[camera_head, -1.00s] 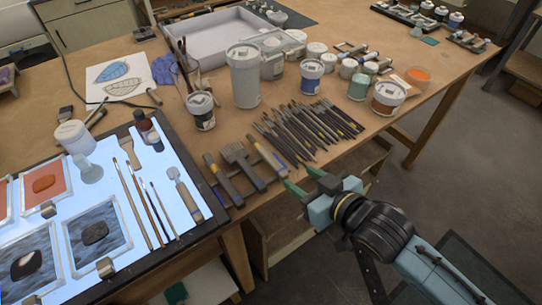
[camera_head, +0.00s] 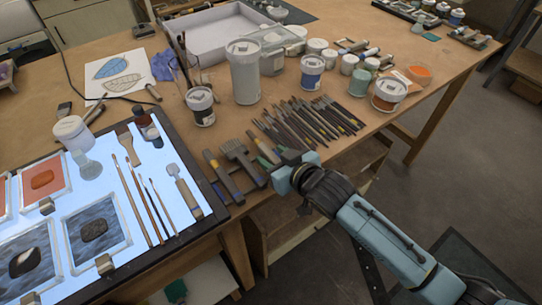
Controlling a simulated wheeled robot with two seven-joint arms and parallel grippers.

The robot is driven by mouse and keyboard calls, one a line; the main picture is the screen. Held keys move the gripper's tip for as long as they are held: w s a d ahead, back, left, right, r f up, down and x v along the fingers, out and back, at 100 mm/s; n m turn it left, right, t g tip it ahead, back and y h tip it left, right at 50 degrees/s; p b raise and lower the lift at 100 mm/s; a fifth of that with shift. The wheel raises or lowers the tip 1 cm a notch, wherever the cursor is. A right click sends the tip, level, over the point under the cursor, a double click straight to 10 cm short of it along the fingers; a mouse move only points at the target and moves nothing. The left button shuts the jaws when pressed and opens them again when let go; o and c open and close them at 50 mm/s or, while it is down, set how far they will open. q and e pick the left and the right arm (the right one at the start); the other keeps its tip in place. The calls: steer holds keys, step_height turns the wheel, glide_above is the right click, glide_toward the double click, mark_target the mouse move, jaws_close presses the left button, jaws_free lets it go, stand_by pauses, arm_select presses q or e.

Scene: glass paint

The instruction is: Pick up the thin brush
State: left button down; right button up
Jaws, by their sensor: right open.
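Several thin brushes (camera_head: 158,207) lie side by side on the lit panel at the left, long and slim with pale and dark handles. Which of them is the task's thin brush I cannot tell. My right gripper (camera_head: 263,157) is open, low over the table's front edge, to the right of the lit panel and apart from these brushes. Its fingers point left, over the wide flat brushes (camera_head: 236,152), and partly hide their right end. My left gripper is not in view.
A dense row of dark-handled brushes (camera_head: 305,122) lies behind my right gripper. A wide-handled tool (camera_head: 184,192) lies right of the thin brushes. Framed glass pieces (camera_head: 95,232) fill the panel's left.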

mark_target(275, 158)
jaws_close()
steer(key=shift+r, duration=0.15)
step_height(275, 158, up, 10)
steer(key=p, duration=0.1)
stand_by(0.6)
